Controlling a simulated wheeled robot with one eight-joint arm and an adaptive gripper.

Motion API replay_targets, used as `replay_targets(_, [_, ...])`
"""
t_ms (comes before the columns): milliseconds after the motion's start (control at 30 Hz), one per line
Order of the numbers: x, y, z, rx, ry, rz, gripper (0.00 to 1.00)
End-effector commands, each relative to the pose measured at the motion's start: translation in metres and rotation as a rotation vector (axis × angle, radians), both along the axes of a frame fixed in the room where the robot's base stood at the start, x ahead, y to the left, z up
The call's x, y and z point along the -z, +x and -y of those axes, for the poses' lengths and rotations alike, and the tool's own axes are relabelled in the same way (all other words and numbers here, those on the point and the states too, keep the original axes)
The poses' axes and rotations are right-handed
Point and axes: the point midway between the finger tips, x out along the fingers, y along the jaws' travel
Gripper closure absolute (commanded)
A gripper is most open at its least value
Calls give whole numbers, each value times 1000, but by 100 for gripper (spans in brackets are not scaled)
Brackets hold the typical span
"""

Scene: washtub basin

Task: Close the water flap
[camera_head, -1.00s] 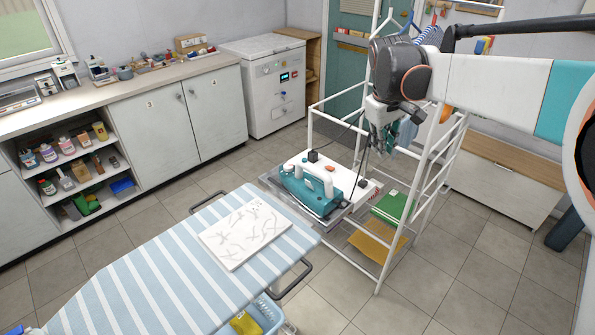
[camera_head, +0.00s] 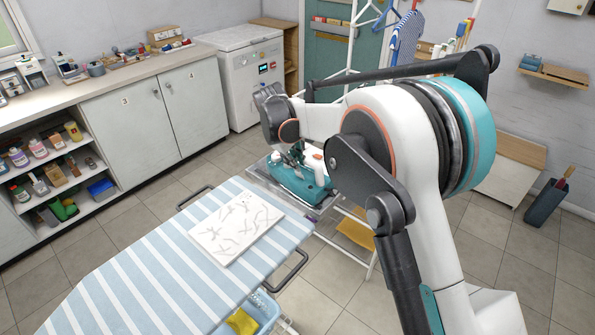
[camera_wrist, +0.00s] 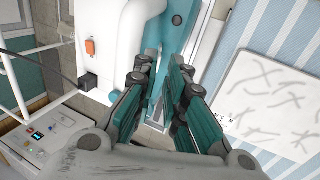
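The teal and white iron (camera_head: 305,188) rests on a stand at the far end of the ironing board, partly behind my arm in the head view. In the wrist view its teal body (camera_wrist: 178,35) lies just beyond my fingertips. I cannot single out the water flap in either view. My gripper (camera_wrist: 163,72) is open and empty, its two teal-padded fingers apart and pointing at the iron. In the head view my gripper (camera_head: 291,154) is low over the iron; I cannot tell whether it touches it.
The striped ironing board (camera_head: 130,270) bears a pale patterned cloth (camera_head: 236,226). A white washing machine (camera_head: 243,90) stands behind. Floor between cabinets and board is clear.

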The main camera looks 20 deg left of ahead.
Motion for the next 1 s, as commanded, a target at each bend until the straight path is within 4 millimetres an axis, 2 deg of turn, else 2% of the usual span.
replay_targets(100, [21, 7, 3, 1, 0, 0, 88])
replay_targets(300, [39, 13, 5, 0, 0, 0, 88])
replay_targets(667, [43, 14, 6, 0, 0, 0, 88])
replay_targets(733, [43, 14, 6, 0, 0, 0, 100])
replay_targets(1000, [43, 14, 6, 0, -1, 2, 100])
